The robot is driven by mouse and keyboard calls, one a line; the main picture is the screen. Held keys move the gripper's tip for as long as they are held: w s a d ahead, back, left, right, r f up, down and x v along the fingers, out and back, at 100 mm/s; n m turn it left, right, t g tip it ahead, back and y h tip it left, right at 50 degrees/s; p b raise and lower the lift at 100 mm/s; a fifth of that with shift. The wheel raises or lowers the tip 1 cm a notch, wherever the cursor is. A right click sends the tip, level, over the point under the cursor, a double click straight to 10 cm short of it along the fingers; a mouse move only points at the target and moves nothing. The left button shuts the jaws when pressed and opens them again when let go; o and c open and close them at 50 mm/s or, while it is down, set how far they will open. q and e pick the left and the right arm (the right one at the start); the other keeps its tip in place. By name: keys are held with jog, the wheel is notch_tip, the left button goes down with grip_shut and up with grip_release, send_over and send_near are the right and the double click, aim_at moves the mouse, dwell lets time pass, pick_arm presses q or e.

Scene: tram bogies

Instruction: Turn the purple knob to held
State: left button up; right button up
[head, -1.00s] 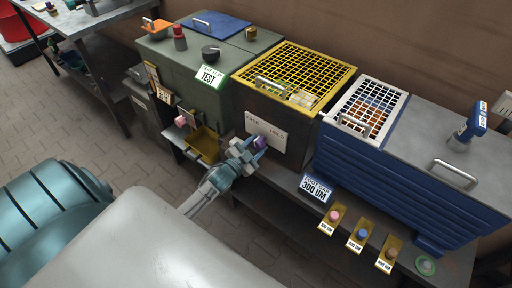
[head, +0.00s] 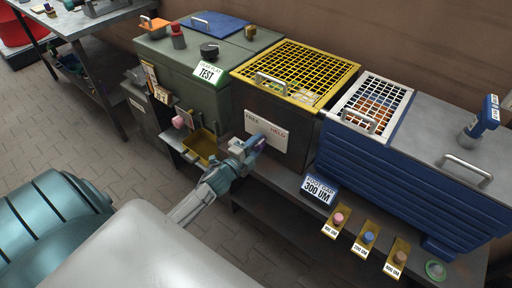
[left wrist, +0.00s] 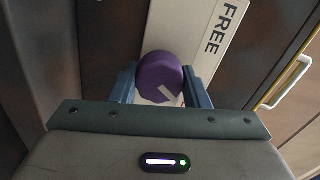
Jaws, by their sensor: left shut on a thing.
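The purple knob (head: 258,143) sits on the front of a dark box under a yellow grid, at a white plate (head: 266,130) lettered FREE on the left and HELD on the right. My left gripper (head: 251,147) is at the knob and partly covers it. In the left wrist view the knob (left wrist: 160,78) is between the two blue fingers of my left gripper (left wrist: 160,88), which is shut on it. A white mark on the knob's face points to the lower right of that view. FREE shows there; HELD does not. My right gripper is not in view.
A green cabinet (head: 150,65) with a TEST label stands left of the dark box. A blue box (head: 400,165) with a white grid is at the right. Small yellow trays with coloured knobs (head: 338,218) lie on the lower shelf. Floor (head: 75,140) is open at the left.

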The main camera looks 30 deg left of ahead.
pick_arm(q)
jog(key=shift+m, duration=0.4)
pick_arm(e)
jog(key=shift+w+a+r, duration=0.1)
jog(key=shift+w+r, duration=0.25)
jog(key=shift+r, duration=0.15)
pick_arm(q)
jog(key=o, duration=1)
